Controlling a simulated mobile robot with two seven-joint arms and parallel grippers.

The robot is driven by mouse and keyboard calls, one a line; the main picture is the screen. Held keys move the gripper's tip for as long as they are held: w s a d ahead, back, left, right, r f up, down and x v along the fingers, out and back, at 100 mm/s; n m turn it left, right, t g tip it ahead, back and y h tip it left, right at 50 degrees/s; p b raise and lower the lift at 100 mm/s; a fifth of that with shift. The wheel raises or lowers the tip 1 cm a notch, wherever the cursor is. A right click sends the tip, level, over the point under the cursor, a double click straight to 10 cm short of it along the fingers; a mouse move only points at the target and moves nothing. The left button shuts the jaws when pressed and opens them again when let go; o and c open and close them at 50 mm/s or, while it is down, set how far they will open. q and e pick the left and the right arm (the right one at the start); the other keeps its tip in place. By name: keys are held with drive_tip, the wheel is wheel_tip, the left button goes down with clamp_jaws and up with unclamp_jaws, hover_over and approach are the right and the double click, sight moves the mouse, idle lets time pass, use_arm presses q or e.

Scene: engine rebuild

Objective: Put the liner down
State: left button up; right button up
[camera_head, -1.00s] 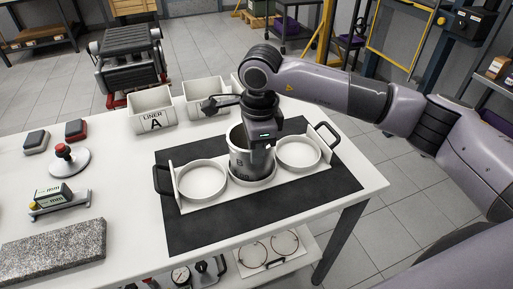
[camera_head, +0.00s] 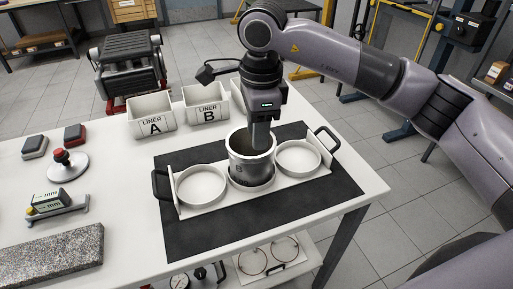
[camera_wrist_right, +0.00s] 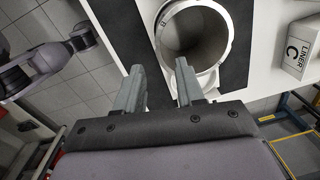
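The grey metal liner (camera_head: 240,166), marked B, stands upright in the middle ring of the white carrier (camera_head: 212,207), open end up. It also shows in the right wrist view (camera_wrist_right: 163,42), its round mouth just beyond my fingers. My right gripper (camera_head: 262,146) points down at the liner's right side, its fingertips near the rim. In the right wrist view its two fingers (camera_wrist_right: 158,80) are spread with nothing gripped between them. One fingertip is close to the rim; I cannot tell if it touches. My left gripper is not in view.
The carrier's left ring (camera_head: 201,185) and right ring (camera_head: 298,158) are empty. The carrier lies on a black mat (camera_head: 200,242). Bins marked LINER A (camera_head: 151,117) and LINER B (camera_head: 206,104) stand behind. A LINER C bin (camera_wrist_right: 300,50) shows in the right wrist view.

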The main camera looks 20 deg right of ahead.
drive_tip(key=shift+s+r, duration=0.15)
drive_tip(key=shift+r, duration=2.2)
